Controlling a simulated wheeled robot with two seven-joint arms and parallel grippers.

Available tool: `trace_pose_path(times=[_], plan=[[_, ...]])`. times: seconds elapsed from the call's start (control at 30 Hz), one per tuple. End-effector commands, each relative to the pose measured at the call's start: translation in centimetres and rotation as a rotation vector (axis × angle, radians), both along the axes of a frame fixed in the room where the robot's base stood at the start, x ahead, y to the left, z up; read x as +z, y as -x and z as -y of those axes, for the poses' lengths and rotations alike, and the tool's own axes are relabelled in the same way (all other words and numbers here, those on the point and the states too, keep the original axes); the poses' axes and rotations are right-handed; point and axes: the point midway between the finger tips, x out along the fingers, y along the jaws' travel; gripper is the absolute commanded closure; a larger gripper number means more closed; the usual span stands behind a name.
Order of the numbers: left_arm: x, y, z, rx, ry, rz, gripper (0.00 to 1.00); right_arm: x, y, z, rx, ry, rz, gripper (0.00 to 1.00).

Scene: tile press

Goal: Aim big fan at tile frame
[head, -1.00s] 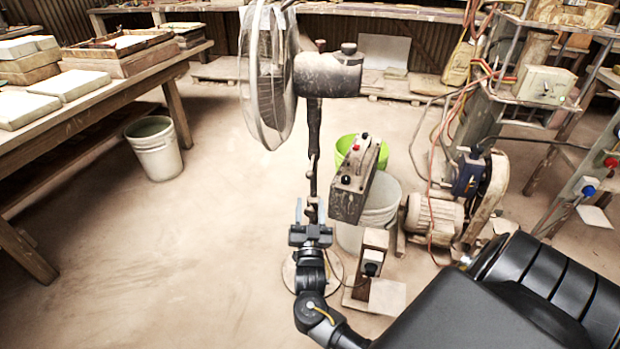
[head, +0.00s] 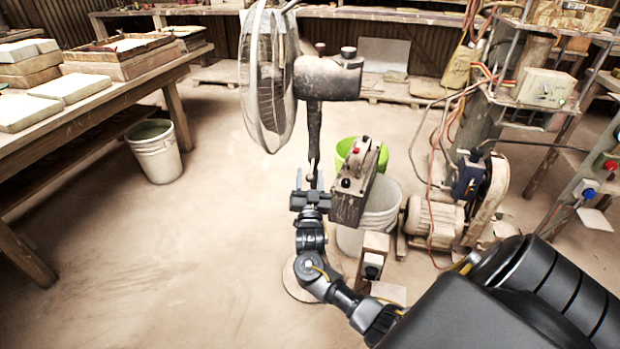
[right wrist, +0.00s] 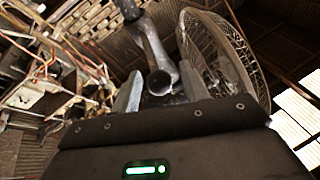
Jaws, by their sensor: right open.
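The big fan (head: 268,82) stands at the centre of the head view, its round wire cage turned to the left and its dark motor housing (head: 327,76) to the right. Its pole runs down to a round base, partly hidden behind my right arm. My right gripper (head: 309,177) is open and upright at the pole, below the housing. In the right wrist view, the fan cage (right wrist: 225,60) is at upper right, and a round-ended dark rod (right wrist: 160,82) shows between the open fingers. What looks like the tile frame (head: 118,58), a wooden frame around a pale slab, lies on the left table. My left gripper is out of view.
A control box (head: 354,187) with knobs stands just right of the gripper, before a green bucket (head: 360,150) and a grey one. A motor (head: 432,220) with cables is further right. A white bucket (head: 154,152) stands by the left table.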

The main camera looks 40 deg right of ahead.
Motion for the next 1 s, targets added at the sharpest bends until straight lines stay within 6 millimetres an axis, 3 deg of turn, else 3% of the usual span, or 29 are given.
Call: trace_pose_path(times=[0.07, 0.4, 0.87, 1.0], plan=[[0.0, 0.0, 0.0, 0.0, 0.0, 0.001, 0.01, 0.0, 0.0, 0.0, 0.0, 0.0, 0.0, 0.56], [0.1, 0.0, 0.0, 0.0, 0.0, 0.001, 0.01, 0.0, 0.0, 0.0, 0.0, 0.0, 0.0, 0.99], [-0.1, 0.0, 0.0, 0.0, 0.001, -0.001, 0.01, 0.1, 0.6, 0.5, 0.054, 0.002, -0.002, 1.0], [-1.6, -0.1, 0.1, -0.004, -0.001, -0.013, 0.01, 0.1, 1.2, 1.3, 0.133, 0.004, -0.003, 1.0]])
